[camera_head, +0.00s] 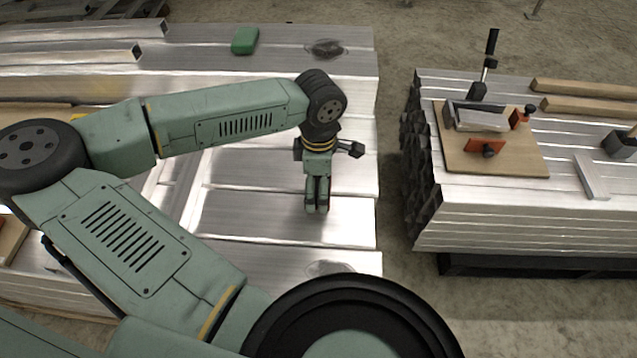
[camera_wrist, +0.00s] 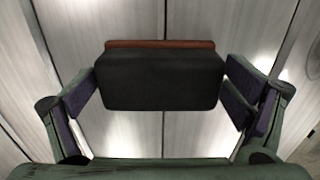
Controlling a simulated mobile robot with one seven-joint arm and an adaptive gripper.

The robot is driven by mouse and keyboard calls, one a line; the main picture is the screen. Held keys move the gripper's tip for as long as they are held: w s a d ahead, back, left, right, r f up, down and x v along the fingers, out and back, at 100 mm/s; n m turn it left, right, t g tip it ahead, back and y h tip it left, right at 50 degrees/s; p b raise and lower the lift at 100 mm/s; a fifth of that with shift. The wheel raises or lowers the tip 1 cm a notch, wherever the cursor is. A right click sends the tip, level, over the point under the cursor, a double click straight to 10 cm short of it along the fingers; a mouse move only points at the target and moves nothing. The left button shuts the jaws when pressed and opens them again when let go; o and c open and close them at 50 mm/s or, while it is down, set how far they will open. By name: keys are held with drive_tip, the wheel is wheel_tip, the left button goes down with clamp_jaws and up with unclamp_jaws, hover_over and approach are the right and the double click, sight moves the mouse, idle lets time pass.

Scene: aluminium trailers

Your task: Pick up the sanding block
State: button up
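The sanding block (camera_wrist: 160,80), black with a thin reddish-brown edge along its far side, is between my fingers in the wrist view. My gripper (camera_wrist: 160,88) has its fingers spread wide, one at each end of the block. The fingertips sit right at the block's ends, with hardly any gap; I cannot tell whether they press on it. In the head view my gripper (camera_head: 317,210) points down over the aluminium stack (camera_head: 230,213). The block cannot be made out there, so its height above the metal is unclear.
A green block (camera_head: 245,40) lies at the back of the same stack. Across a floor gap, a second stack (camera_head: 520,225) carries a wooden board (camera_head: 525,160) with a clamp fixture (camera_head: 480,117), orange parts, and wooden bars (camera_head: 590,107) at the right.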

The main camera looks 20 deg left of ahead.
sight(318, 181)
drive_tip(key=c, duration=0.9)
drive_tip(key=shift+r, duration=0.15)
drive_tip(key=shift+r, duration=0.6)
wheel_tip(318, 181, up, 2)
drive_tip(key=shift+s+r+b, duration=0.1)
drive_tip(key=shift+s+b, duration=0.05)
drive_tip(key=shift+b, duration=0.5)
drive_tip(key=s+b, duration=0.1)
drive_tip(key=s, duration=0.2)
drive_tip(key=s+b, duration=0.2)
drive_tip(key=s, duration=0.2)
drive_tip(key=s+b, duration=0.1)
drive_tip(key=s, duration=0.2)
drive_tip(key=shift+s+d, duration=0.35)
drive_tip(key=b, duration=0.3)
drive_tip(key=shift+s, duration=0.4)
drive_tip(key=s+b, duration=0.1)
drive_tip(key=b, duration=0.2)
drive_tip(key=shift+d+r, duration=0.1)
drive_tip(key=shift+r, duration=0.05)
drive_tip(key=shift+s+d+r+b, duration=0.1)
drive_tip(key=shift+s+r+b, duration=0.2)
drive_tip(key=shift+s+b, duration=0.35)
drive_tip(key=shift+s+d+r+b, duration=0.1)
drive_tip(key=shift+s+r+b, duration=0.2)
drive_tip(key=shift+s, duration=0.65)
